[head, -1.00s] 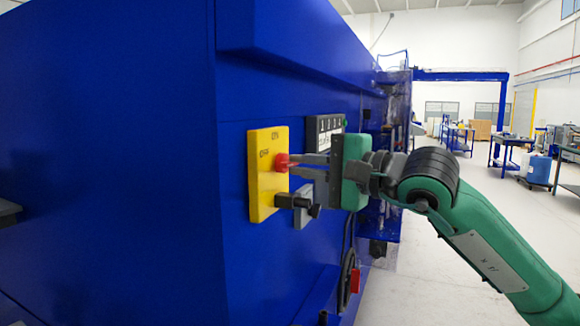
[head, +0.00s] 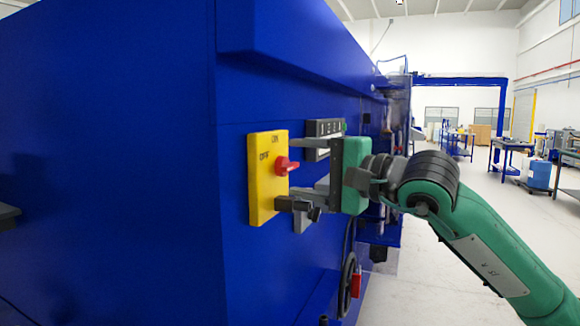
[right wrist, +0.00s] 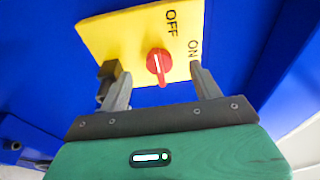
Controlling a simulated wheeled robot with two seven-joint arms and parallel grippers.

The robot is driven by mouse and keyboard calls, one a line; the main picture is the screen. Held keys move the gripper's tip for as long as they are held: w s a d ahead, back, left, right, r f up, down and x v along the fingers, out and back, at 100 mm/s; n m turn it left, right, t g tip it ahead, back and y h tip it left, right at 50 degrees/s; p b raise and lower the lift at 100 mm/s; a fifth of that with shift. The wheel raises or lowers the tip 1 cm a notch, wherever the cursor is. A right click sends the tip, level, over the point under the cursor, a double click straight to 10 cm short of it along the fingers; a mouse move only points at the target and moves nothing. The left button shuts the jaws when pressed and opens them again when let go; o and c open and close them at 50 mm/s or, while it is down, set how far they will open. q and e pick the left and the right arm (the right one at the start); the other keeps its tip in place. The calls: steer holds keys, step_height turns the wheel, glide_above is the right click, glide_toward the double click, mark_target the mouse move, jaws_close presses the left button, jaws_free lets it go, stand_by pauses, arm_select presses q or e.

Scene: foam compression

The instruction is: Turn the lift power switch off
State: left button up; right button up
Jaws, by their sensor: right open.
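A red rotary switch (head: 284,166) sits on a yellow plate (head: 262,205) marked ON and OFF, on the side of the blue machine. In the right wrist view the red switch (right wrist: 158,64) has a white line, and the yellow plate (right wrist: 110,37) carries black lettering. Which label the switch points to is hard to tell. My right gripper (head: 299,172) is open in front of the plate, one finger above the switch and one below. In the right wrist view the open right gripper (right wrist: 160,72) has a finger on each side of the switch, with gaps visible. My left gripper is out of view.
A dark latch-like fitting (head: 290,203) stands out at the plate's lower edge, close to my lower finger. A black-and-white panel (head: 324,128) lies behind my gripper. A handwheel (head: 347,285) is lower down. Open floor (head: 420,290) lies to the right.

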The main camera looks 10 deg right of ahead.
steer(key=shift+s+d+f+b, duration=0.1)
steer(key=shift+s+d+b, duration=0.2)
steer(key=shift+d, duration=0.15)
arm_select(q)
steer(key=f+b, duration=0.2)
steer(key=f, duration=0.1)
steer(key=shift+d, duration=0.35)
arm_select(e)
steer(key=v, duration=0.6)
steer(key=shift+w+d, duration=0.3)
steer(key=shift+d, duration=0.15)
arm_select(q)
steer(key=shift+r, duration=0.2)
arm_select(e)
steer(key=shift+r, duration=0.3)
